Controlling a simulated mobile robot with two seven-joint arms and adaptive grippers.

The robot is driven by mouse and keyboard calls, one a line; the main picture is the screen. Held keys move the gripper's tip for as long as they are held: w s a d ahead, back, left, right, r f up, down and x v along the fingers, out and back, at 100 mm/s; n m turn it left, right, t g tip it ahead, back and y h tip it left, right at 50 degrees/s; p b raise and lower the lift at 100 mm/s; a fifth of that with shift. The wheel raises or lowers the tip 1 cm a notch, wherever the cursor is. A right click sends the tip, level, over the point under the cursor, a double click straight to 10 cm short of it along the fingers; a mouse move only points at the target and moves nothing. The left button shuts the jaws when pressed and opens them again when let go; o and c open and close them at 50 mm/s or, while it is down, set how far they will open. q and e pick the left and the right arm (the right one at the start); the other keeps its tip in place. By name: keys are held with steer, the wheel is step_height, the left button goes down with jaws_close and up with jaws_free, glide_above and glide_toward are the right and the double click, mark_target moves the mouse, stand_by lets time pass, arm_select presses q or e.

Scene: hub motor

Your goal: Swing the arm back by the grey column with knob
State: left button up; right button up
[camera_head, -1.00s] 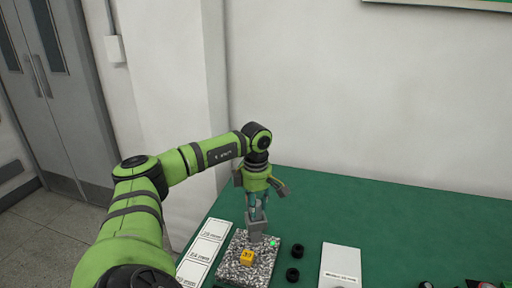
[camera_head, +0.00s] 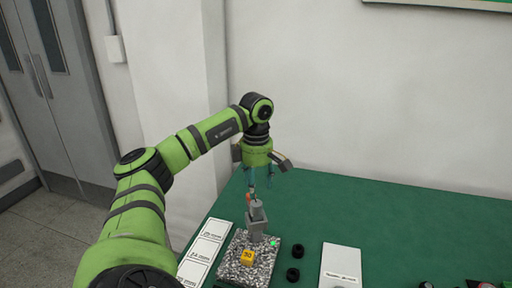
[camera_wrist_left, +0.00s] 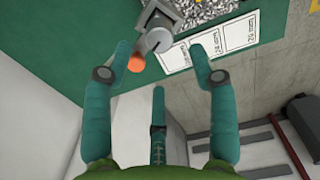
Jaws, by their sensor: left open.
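The grey column with knob (camera_head: 256,226) stands on a speckled granite base (camera_head: 232,268) on the green table. In the left wrist view the column (camera_wrist_left: 155,22) shows at the top, with a round grey part and an orange tip (camera_wrist_left: 137,63). My left gripper (camera_head: 262,182) is just above the column, its teal fingers pointing down and spread. In the left wrist view the open left gripper (camera_wrist_left: 160,52) has the orange tip between its fingertips, with gaps on both sides and nothing clasped. My right gripper is not in view.
A yellow block with a number (camera_head: 247,257) and a green light (camera_head: 273,243) are on the base. A white labelled card (camera_head: 204,250) lies left, two black round parts (camera_head: 297,251) and a white card (camera_head: 340,262) right. The table behind is clear.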

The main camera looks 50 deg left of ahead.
arm_select(q)
steer(key=shift+r, duration=2.15)
